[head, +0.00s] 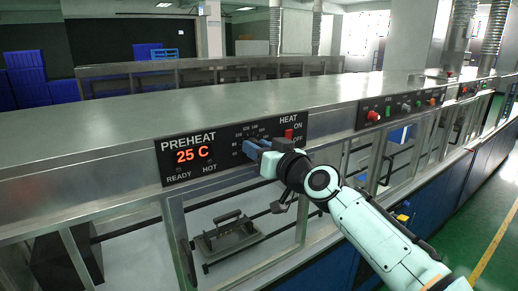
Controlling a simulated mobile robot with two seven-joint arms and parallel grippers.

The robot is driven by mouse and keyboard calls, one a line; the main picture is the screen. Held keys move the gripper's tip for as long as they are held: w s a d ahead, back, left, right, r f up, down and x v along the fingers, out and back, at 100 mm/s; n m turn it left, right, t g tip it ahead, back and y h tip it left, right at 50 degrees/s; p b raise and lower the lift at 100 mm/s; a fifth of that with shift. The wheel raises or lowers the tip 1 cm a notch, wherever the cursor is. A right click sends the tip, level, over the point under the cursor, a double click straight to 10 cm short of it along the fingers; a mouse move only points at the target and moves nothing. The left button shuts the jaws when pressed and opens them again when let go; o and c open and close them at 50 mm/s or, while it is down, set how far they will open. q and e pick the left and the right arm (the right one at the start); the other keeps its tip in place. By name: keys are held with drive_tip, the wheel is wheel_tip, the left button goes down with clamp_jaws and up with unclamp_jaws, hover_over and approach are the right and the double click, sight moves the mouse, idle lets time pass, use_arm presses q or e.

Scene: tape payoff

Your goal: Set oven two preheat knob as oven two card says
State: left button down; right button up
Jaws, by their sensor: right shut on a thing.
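The black preheat panel (232,150) is on the front edge of the steel bench. Its red display (192,155) reads 25 C, with READY and HOT marked below. A dial scale with numbers shows right of the display. My right gripper (252,149), with blue fingers, is at this dial and shut on the preheat knob, which its fingers hide. The knob's pointer cannot be read. A red HEAT switch (289,134) sits right of the dial, between ON and OFF marks. No oven card can be made out. My left gripper is not in view.
Below the panel is a glazed bay with a dark handled fixture (230,236) inside. A second panel (400,106) with coloured buttons is farther right along the bench. The steel bench top (120,115) is bare. Green floor (490,215) lies open at right.

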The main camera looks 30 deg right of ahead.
drive_tip(key=shift+d+m+p, duration=0.1)
drive_tip(key=shift+m+p, duration=0.3)
drive_tip(key=shift+m, duration=4.6)
drive_tip(key=o, duration=1)
drive_tip(key=s+b, duration=0.1)
drive_tip(key=s, duration=0.3)
drive_tip(key=s+b, duration=0.1)
drive_tip(key=s, duration=0.4)
drive_tip(key=s+d+b, duration=0.1)
drive_tip(key=s, duration=0.3)
drive_tip(key=shift+s+b, duration=0.15)
drive_tip(key=shift+b, duration=0.25)
